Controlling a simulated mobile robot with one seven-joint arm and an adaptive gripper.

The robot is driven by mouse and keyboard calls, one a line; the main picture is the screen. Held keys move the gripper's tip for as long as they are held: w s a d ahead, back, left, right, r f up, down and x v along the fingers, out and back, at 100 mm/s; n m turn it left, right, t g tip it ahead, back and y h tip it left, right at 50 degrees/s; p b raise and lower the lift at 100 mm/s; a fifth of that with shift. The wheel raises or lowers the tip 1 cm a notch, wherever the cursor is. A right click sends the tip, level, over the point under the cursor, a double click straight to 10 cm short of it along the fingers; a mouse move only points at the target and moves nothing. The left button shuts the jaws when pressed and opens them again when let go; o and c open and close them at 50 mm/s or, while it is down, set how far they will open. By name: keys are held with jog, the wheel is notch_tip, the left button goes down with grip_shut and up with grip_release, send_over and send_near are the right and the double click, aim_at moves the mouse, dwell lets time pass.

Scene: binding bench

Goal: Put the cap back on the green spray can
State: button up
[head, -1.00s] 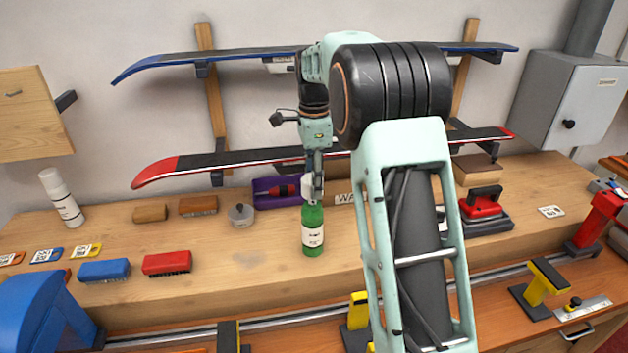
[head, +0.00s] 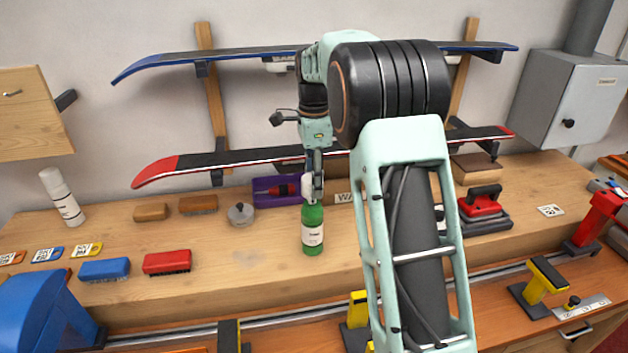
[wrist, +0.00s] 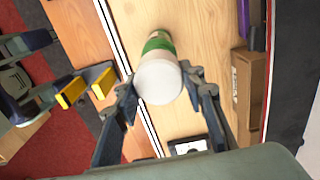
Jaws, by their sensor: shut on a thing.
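The green spray can (head: 312,238) stands upright on the wooden bench, with a white label on its side. My gripper (head: 313,195) is directly above it, pointing down, with its fingertips at the can's top. In the wrist view, my gripper (wrist: 160,84) is shut on the round white cap (wrist: 158,81), one finger on each side. The green can (wrist: 158,43) shows just behind the cap, partly hidden by it. In the head view the fingers hide most of the cap. I cannot tell whether the cap is seated or just above the can.
A purple tray (head: 265,199) and a wooden block (head: 343,197) stand close behind the can. A round grey tin (head: 240,214) and a red brush (head: 167,262) are to its left. A white spray can (head: 62,199) stands far left. Bench around the can's front is clear.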

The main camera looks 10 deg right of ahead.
jog(key=shift+f+b, duration=0.5)
jog(key=shift+f, duration=1.5)
dwell(3.1)
jog(key=o, duration=1.3)
jog(key=shift+r+p, duration=1.4)
jog(key=shift+r, duration=1.6)
jog(key=shift+c, duration=0.8)
